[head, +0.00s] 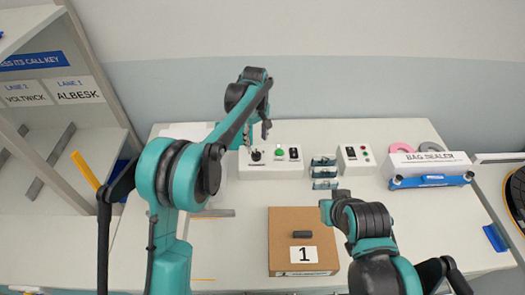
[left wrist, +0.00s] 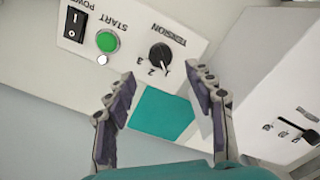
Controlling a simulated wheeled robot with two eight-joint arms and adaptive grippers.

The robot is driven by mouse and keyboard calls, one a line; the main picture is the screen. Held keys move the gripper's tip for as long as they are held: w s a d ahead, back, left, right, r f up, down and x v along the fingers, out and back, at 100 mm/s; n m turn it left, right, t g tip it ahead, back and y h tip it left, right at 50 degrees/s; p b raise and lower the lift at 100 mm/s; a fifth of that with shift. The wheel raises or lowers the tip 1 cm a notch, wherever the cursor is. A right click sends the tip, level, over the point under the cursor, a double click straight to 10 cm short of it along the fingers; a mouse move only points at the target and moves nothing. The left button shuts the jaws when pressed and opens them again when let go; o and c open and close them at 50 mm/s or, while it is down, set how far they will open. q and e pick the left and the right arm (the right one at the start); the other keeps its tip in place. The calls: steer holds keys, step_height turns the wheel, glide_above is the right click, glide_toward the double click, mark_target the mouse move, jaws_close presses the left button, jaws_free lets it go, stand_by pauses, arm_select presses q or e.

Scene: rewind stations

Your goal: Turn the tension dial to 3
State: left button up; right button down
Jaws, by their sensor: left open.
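The tension dial (left wrist: 161,55) is a black round knob on a white panel, with the word TENSION and small numerals beside it, seen upside down in the left wrist view. A light mark shows on its lower side, but I cannot tell which numeral it points to. In the head view the dial (head: 256,156) is at the panel's left end. My left gripper (head: 257,134) is open and empty above the dial; its fingers (left wrist: 166,88) are apart from it in the left wrist view. My right gripper (head: 333,203) is over the box; its jaws are unclear.
A green START button (left wrist: 107,41) and a black power switch (left wrist: 75,24) share the panel. A white box with a black lever (left wrist: 297,127) stands close by.

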mark_target(256, 153)
arm_select(q)
step_height(256, 153, down, 8)
steer(key=shift+r+b, duration=0.25)
steer(key=shift+b, duration=0.75)
steer(key=shift+a, duration=0.1)
steer(key=c, duration=1.2)
